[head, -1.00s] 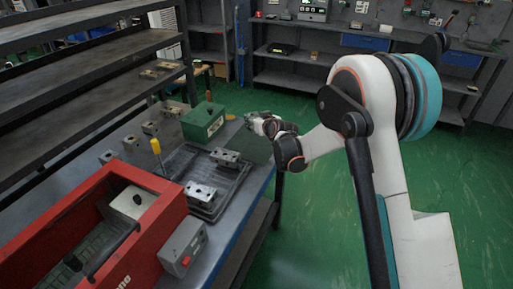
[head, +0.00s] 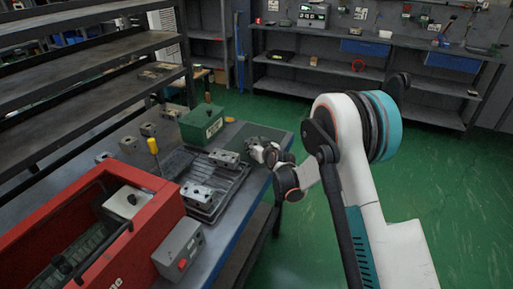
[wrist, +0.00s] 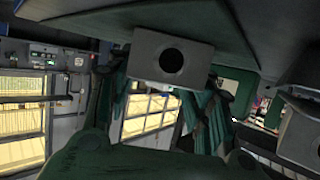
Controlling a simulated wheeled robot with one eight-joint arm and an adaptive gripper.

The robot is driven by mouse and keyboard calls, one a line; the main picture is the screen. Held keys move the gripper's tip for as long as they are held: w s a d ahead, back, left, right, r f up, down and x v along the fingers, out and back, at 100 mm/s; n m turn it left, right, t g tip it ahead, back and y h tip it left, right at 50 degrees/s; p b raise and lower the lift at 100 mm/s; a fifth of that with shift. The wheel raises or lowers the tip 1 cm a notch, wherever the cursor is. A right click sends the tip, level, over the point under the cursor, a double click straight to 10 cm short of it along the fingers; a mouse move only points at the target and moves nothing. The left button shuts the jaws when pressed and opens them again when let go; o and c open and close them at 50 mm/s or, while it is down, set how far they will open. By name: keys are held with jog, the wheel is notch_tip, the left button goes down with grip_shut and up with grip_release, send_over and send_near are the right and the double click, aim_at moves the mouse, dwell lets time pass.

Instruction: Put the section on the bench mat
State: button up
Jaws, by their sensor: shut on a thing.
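My gripper (head: 255,148) is at the right edge of the bench, over or beside the green bench mat (head: 272,136). It is shut on a section, which is hard to make out in the head view. In the wrist view a grey block with a dark round hole (wrist: 172,60), apparently this section, shows ahead of the dark fingers. Whether it touches the surface there cannot be told. Two other grey valve blocks lie on the black ribbed tray (head: 178,162): one at the far right (head: 225,158), close to my gripper, and one nearer (head: 198,194).
A green box (head: 202,124) stands behind the tray. A red case (head: 160,222) and a grey box with a red button (head: 180,252) fill the near bench. Several small blocks lie at the left.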

jog(key=o, duration=1.4)
jog(key=shift+r, duration=0.1)
jog(key=p+v, duration=0.3)
jog(key=v, duration=0.9)
jog(key=shift+r, duration=0.1)
jog(key=s+d+r+m+g+h, duration=0.1)
jog(key=s+d+r, duration=0.4)
jog(key=s+r, duration=0.3)
jog(key=s+d+r+m+g+h, duration=0.1)
jog(key=s+d+r+h, duration=0.1)
jog(key=s+d+r, duration=0.55)
jog(key=s+d+r+m+g+h, duration=0.1)
jog(key=s+d, duration=0.2)
jog(key=s, duration=0.5)
jog(key=s+d+r+m+g+h, duration=0.1)
jog(key=s+d, duration=0.2)
jog(key=s, duration=0.5)
jog(key=s+d+m+g, duration=0.1)
jog(key=s+d, duration=0.2)
jog(key=s, duration=0.5)
jog(key=shift+s+d+r+h, duration=0.3)
jog(key=shift+r+h, duration=0.1)
